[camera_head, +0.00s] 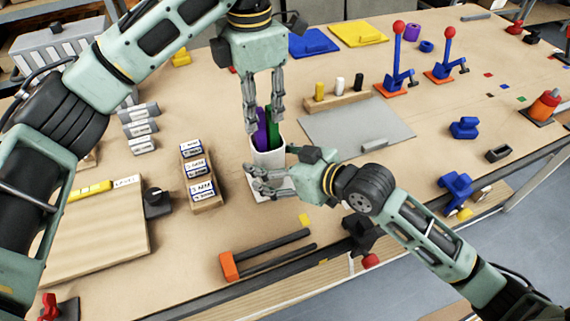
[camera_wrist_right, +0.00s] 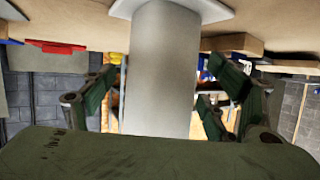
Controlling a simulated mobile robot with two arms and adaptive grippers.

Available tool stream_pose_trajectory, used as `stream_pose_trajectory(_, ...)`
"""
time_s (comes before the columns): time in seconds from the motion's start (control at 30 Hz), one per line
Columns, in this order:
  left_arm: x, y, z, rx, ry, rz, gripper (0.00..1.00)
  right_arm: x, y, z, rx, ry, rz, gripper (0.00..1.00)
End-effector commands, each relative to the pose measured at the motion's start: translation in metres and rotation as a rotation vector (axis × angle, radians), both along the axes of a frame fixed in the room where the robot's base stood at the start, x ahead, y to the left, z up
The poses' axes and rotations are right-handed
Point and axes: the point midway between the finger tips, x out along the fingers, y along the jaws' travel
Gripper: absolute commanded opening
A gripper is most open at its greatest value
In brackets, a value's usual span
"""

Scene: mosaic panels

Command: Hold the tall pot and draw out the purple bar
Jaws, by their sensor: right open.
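The tall white pot (camera_head: 268,158) stands upright on a pale base plate (camera_head: 262,194) near the table's middle. A purple bar (camera_head: 261,128) and a green bar (camera_head: 272,124) stick out of its top. My left gripper (camera_head: 265,120) points down just over the pot, its fingers apart on either side of the bars; contact with the purple bar cannot be told. My right gripper (camera_head: 260,183) is open low at the pot's near side. In the right wrist view the pot (camera_wrist_right: 162,75) rises between its spread fingers, with visible gaps at both sides.
A wooden holder of labelled boxes (camera_head: 205,203) stands left of the pot. A grey sheet (camera_head: 350,130) and a block with pegs (camera_head: 338,102) lie to the right. An orange-ended tool with dark bars (camera_head: 230,265) lies in front, near the table edge.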

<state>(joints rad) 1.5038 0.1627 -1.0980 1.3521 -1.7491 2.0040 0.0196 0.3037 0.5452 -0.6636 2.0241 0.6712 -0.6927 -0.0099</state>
Motion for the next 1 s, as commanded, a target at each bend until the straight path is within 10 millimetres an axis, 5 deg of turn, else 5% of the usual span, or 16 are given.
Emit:
stream_pose_trajectory(0.43, 0.0, -0.0001, 0.0001, 0.0, 0.0, 0.0, 0.31, 0.0083, 0.0095, -0.0051, -0.001, -0.001, 0.0, 0.79)
stream_pose_trajectory(1.0, 0.0, -0.0001, 0.0001, 0.0, 0.0, 0.0, 0.31, 0.008, 0.0093, -0.0051, 0.0, 0.0, 0.0, 0.3)
